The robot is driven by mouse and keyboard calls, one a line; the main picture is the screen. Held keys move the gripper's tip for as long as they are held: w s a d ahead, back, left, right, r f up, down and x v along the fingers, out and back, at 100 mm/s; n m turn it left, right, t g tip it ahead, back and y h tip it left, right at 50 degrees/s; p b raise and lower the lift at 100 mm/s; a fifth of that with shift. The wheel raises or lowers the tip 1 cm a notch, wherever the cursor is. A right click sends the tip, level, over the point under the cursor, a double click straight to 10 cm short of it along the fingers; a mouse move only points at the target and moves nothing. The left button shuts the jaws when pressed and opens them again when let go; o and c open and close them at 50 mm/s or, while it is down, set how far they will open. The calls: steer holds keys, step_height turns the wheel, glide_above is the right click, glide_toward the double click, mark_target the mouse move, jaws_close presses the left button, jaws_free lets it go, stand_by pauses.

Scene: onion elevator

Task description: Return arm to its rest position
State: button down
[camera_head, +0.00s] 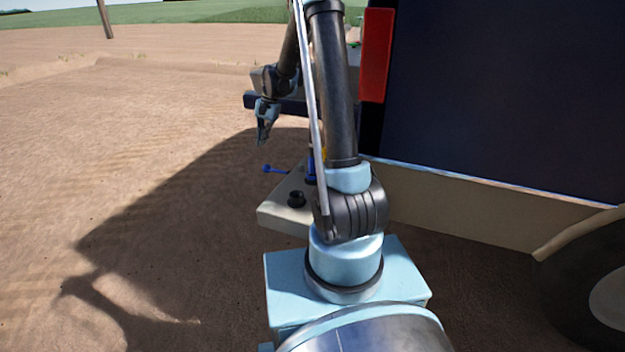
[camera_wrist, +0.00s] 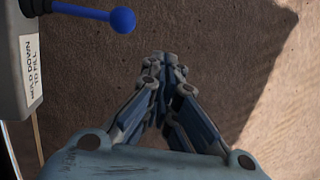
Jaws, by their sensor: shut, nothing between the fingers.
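My gripper (camera_head: 263,137) hangs pointing down at the upper middle of the head view, left of the machine. In the wrist view my gripper (camera_wrist: 160,75) has its fingers drawn together at the tips with nothing between them. Below the fingers is bare brown soil. A lever with a blue ball knob (camera_wrist: 122,20) is to the left of the fingers, apart from them. The lever also shows in the head view (camera_head: 267,169), below and near my gripper.
A beige control panel (camera_head: 280,215) with a black knob (camera_head: 296,198) stands beside my arm. A label on a grey box (camera_wrist: 30,65) reads "HOLD DOWN TO FILL". A dark blue machine wall (camera_head: 500,90), red panel (camera_head: 375,55) and wheel (camera_head: 595,285) are right. Open soil (camera_head: 100,150) lies left.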

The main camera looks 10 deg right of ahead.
steer(key=shift+r, duration=0.25)
steer(key=s+d+r+n, duration=0.1)
steer(key=s+d+r, duration=0.2)
steer(key=s, duration=0.3)
steer(key=s+d+r+n+t+h, duration=0.1)
steer(key=s+d+r, duration=0.25)
steer(key=s, duration=0.35)
steer(key=s+d+r+n, duration=0.1)
steer(key=s+d+r, duration=0.2)
steer(key=s, duration=0.3)
steer(key=s+d+f+n+t+h, duration=0.1)
steer(key=s+d+f+n, duration=0.1)
steer(key=s, duration=0.8)
steer(key=s+d+f+n+h, duration=0.1)
steer(key=s+d+f, duration=0.3)
steer(key=s, duration=0.7)
steer(key=shift+s+d+f+n+t, duration=0.3)
steer(key=shift+d+f+n+t, duration=0.1)
steer(key=shift+d, duration=0.25)
